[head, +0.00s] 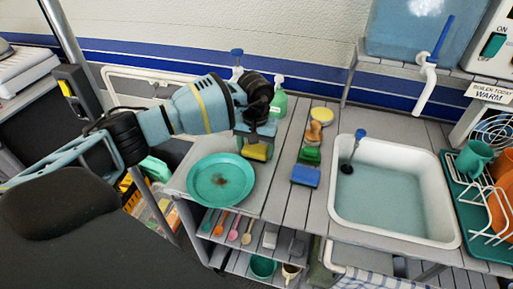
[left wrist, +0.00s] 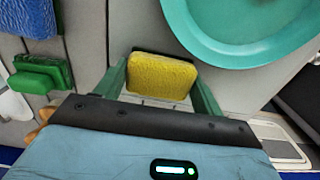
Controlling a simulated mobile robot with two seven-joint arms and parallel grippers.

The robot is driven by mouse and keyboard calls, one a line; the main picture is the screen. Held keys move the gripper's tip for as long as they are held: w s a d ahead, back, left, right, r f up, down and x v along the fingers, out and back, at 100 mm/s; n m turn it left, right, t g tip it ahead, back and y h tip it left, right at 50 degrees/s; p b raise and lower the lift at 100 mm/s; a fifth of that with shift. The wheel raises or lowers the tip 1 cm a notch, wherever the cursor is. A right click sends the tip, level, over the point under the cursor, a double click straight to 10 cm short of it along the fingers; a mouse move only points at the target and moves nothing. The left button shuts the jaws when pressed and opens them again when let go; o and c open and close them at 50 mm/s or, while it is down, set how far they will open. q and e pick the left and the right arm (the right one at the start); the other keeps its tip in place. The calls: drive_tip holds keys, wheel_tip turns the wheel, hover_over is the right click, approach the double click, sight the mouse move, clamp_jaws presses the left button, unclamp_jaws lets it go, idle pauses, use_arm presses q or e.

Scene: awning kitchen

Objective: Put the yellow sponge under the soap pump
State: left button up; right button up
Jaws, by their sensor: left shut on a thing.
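My left gripper (head: 256,145) is shut on the yellow sponge (head: 257,153) and points down over the wooden counter. In the left wrist view the yellow sponge (left wrist: 160,77) sits between the two green fingers (left wrist: 163,88), and it has a dark backing along its upper edge. Whether the sponge touches the counter I cannot tell. A green bottle with a white pump top (head: 279,101) stands just behind and right of the gripper, partly hidden by it. A blue-topped item (head: 237,55) shows behind the arm, mostly hidden. My right gripper is not in view.
A teal plate (head: 220,180) lies in front and left of the sponge. To the right are a green sponge (head: 309,155), a blue sponge (head: 305,177), a wooden brush (head: 313,131) and a yellow round item (head: 322,115). Further right is a water-filled sink (head: 390,180).

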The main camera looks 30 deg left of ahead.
sight(256, 147)
use_arm(q)
drive_tip(key=shift+f, duration=0.1)
drive_tip(key=o, duration=0.8)
drive_tip(key=shift+o, duration=0.7)
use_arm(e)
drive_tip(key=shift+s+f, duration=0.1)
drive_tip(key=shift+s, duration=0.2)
use_arm(q)
wheel_tip(256, 147, up, 12)
drive_tip(key=p, duration=0.3)
drive_tip(key=shift+r, duration=0.25)
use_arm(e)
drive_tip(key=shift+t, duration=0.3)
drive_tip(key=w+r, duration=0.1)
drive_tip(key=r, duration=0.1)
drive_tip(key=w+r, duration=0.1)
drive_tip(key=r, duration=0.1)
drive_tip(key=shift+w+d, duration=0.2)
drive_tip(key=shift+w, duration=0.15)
